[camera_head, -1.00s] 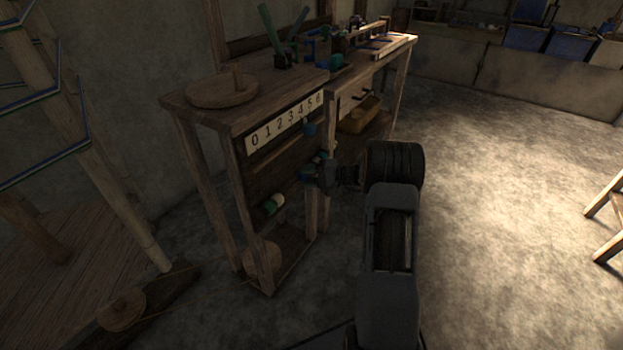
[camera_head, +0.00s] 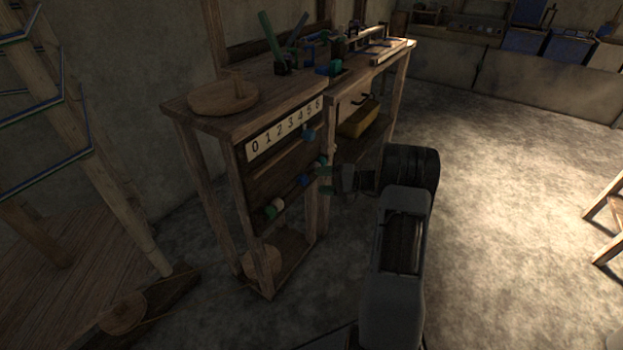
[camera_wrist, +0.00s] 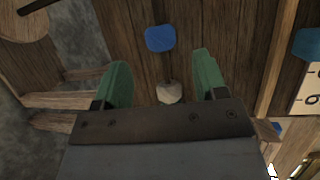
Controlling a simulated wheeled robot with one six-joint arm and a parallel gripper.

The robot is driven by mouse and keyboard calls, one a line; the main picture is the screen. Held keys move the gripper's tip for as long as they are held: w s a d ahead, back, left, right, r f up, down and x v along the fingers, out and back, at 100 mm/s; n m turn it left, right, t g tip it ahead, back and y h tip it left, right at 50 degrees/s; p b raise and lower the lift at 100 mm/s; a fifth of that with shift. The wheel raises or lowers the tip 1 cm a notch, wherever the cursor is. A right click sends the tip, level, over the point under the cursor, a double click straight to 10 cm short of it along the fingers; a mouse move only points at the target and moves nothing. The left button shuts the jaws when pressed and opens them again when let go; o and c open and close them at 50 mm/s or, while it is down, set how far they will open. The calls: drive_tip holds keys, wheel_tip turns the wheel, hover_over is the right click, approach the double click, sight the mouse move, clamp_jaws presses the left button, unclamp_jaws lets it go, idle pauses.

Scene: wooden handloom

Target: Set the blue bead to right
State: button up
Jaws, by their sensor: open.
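A blue bead (camera_head: 303,180) sits on the lower rod of the wooden board under the number strip. In the wrist view the blue bead (camera_wrist: 160,38) lies ahead, beyond and between my fingertips, not touched. A cream bead (camera_wrist: 169,93) shows between my fingers, on the same rod. Another blue bead (camera_head: 308,133) sits higher, near the strip's right end; a blue piece also shows at the wrist view's right edge (camera_wrist: 307,44). My gripper (camera_head: 327,181) is open, its green fingers (camera_wrist: 161,78) apart with nothing gripped, just in front of the board.
The number strip (camera_head: 285,131) runs above the rods. A cream bead (camera_head: 271,211) and a green bead (camera_head: 279,203) sit at the lower left. The bench top (camera_head: 270,80) holds a round wooden disc (camera_head: 222,97). A yellowish box (camera_head: 358,120) stands to the right.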

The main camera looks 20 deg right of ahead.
drive_tip(key=p+v, duration=0.1)
drive_tip(key=v, duration=0.7)
drive_tip(key=shift+d, duration=0.15)
drive_tip(key=shift+s, duration=0.1)
